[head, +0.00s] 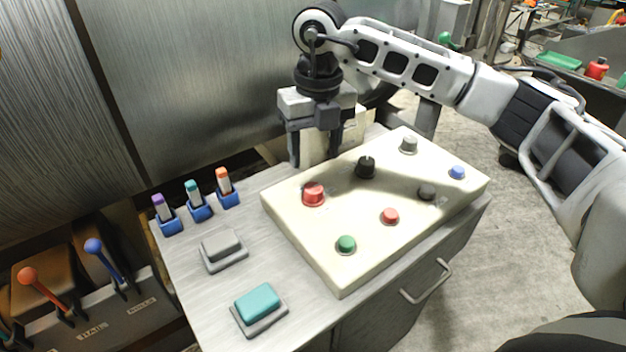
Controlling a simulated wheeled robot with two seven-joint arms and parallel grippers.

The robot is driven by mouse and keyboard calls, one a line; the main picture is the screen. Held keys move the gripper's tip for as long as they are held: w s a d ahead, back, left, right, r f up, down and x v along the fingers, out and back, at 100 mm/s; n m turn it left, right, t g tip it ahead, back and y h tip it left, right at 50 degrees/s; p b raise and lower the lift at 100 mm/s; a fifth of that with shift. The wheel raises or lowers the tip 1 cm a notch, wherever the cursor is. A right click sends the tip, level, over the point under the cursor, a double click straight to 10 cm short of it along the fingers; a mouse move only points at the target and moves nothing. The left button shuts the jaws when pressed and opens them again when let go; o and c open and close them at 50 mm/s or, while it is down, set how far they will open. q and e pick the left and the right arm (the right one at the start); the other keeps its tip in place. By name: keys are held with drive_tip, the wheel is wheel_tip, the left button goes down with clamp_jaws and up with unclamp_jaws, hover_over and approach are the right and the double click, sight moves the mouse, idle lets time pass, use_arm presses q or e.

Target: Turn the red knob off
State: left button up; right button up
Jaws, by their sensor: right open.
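The red knob (313,194) sits at the left end of the back row on a cream control panel (335,262). Its pointer direction is too small to tell. My right gripper (315,156) points down behind the red knob, with its two fingers apart and nothing between them. It is clear of the knob in the picture. A black knob (366,168) and a grey knob (408,145) stand in the same row. My left gripper is not in view.
Green (346,245), red (390,216), black (427,193) and blue (457,173) buttons line the panel's front. A grey push pad (222,248), a teal push pad (258,303) and several coloured rocker switches (196,205) stand left. A metal wall (190,80) rises behind.

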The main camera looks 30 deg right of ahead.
sight(313, 186)
wheel_tip(313, 186, down, 8)
drive_tip(key=shift+a+f+p, duration=0.1)
drive_tip(key=shift+a+p, duration=0.05)
drive_tip(key=shift+p, duration=0.3)
drive_tip(key=c, duration=1)
